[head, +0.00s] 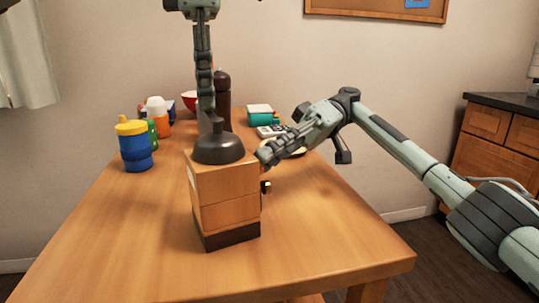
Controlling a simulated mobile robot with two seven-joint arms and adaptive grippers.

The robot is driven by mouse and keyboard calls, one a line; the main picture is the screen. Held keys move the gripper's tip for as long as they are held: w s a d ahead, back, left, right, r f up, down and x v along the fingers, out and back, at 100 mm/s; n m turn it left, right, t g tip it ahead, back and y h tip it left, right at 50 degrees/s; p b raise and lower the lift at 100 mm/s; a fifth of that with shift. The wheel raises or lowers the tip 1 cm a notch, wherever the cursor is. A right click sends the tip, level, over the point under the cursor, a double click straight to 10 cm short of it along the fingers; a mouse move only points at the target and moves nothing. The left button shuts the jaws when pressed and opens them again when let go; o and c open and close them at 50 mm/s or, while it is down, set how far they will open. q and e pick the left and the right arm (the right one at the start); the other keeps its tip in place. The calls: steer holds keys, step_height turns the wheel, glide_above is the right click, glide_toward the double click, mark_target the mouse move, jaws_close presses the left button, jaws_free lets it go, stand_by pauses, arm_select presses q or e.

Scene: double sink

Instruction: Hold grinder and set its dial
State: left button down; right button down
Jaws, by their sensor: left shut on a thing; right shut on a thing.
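The grinder (225,186) is a wooden box with a dark base and a dark domed top (219,150). It stands upright on the table. My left gripper (213,124) comes down from above and is shut on the upper end of the domed top. My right gripper (264,155) reaches in from the right and is shut at the upper right side of the box. The fingers hide what they grip there, which looks like the dial. A small dark and yellowish piece (265,187) sticks out lower on that side.
A blue cup with a yellow lid (134,146) stands at the left. Behind are an orange bottle (159,118), a dark tall bottle (222,95), a red bowl (189,98) and a teal box (259,113). The front and right of the table (320,225) are clear.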

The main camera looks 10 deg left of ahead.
steer(key=shift+f+m+g, duration=0.1)
steer(key=shift+m+g, duration=0.3)
steer(key=shift+m, duration=0.5)
steer(key=c, duration=1.3)
jaws_free()
steer(key=shift+o, duration=0.2)
